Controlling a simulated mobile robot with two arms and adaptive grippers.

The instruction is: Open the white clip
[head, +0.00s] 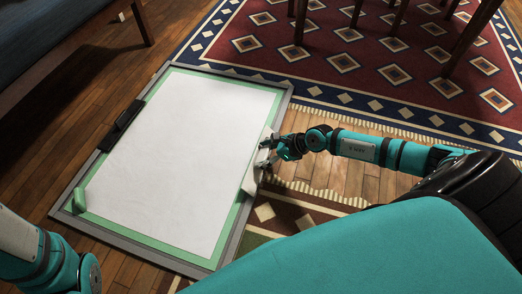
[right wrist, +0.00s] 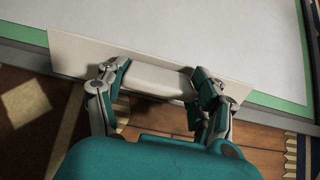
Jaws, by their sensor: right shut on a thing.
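The white clip (head: 249,181) is at the right edge of the grey-framed board (head: 235,240), partly hidden by my right gripper (head: 264,153). In the right wrist view, the clip (right wrist: 90,55) shows as a long pale plate along the board's edge with a raised block in its middle. My right gripper (right wrist: 160,80) is shut on this block, one finger at each end. I cannot tell whether the plate is lifted off the sheet. The white sheet (head: 190,140) lies on the board over a green border. My left gripper is not in view.
A black clip (head: 122,124) sits on the board's left edge. A green piece (head: 79,200) is at its near left corner. A patterned rug (head: 400,75) with dark chair legs (head: 466,45) lies at the back right. Bare wooden floor (head: 70,110) is at left.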

